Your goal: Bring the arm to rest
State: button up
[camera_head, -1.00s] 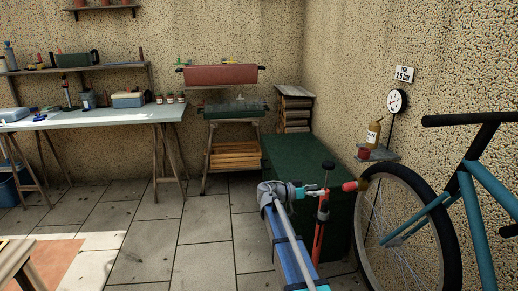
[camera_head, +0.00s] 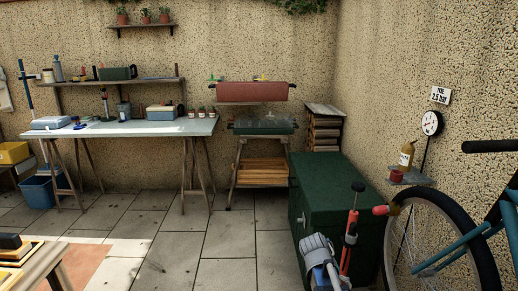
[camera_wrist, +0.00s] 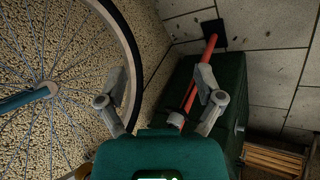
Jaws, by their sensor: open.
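My gripper (camera_wrist: 160,85) shows in the wrist view with its two grey fingers spread wide and nothing held between them. A red pump (camera_wrist: 204,72) runs behind the right finger in that view; I cannot tell how far apart they are. In the head view, part of my grey and blue arm (camera_head: 318,252) shows low at the bottom, right of centre. It is in front of the green cabinet (camera_head: 330,190) and left of the red pump (camera_head: 350,240). My gripper cannot be made out in the head view.
A bicycle wheel (camera_head: 440,245) stands at the right and fills the left of the wrist view. A small shelf (camera_head: 412,178) with a bottle is on the right wall. A workbench (camera_head: 150,128) and a grill (camera_head: 262,125) stand at the back. The tiled floor (camera_head: 170,235) at centre is clear.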

jog(key=shift+s+a+f+n+y+p, duration=0.6)
jog(key=shift+s+a+n+y, duration=2)
jog(key=shift+s+a, duration=1.45)
notch_tip(320, 180, up, 25)
jog(key=p, duration=2.4)
jog(key=shift+m+y+p, duration=0.3)
jog(key=shift+p, duration=0.1)
jog(key=shift+d, duration=0.1)
